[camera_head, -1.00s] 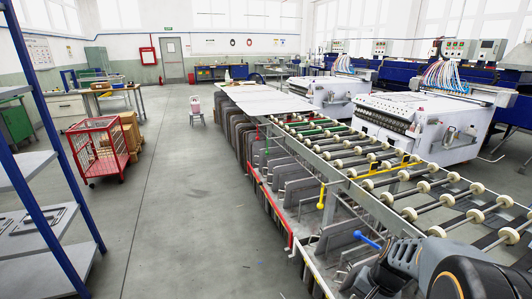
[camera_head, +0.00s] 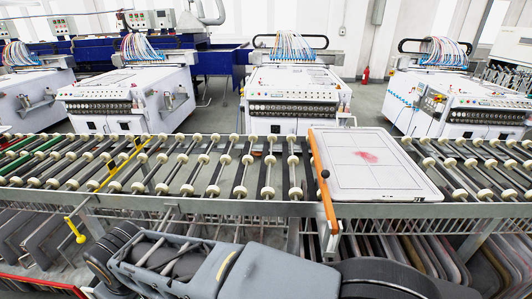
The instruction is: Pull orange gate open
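The orange gate (camera_head: 321,183) is a narrow orange bar right of centre. It runs from the roller conveyor's (camera_head: 215,206) far part to its front edge, where its end hangs down over the rail. A dark round knob (camera_head: 325,174) sits on it. It lies along the left edge of a white panel (camera_head: 372,165). My arm stretches across the bottom of the view, below and nearer than the gate. The dark end of my arm, apparently my gripper (camera_head: 112,262), is at the lower left, well away from the gate. Its fingers cannot be made out clearly.
The white panel bears a red smear and rests on the rollers. White printing machines (camera_head: 295,98) stand behind the conveyor. Dark plates (camera_head: 475,262) hang beneath it at the lower right.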

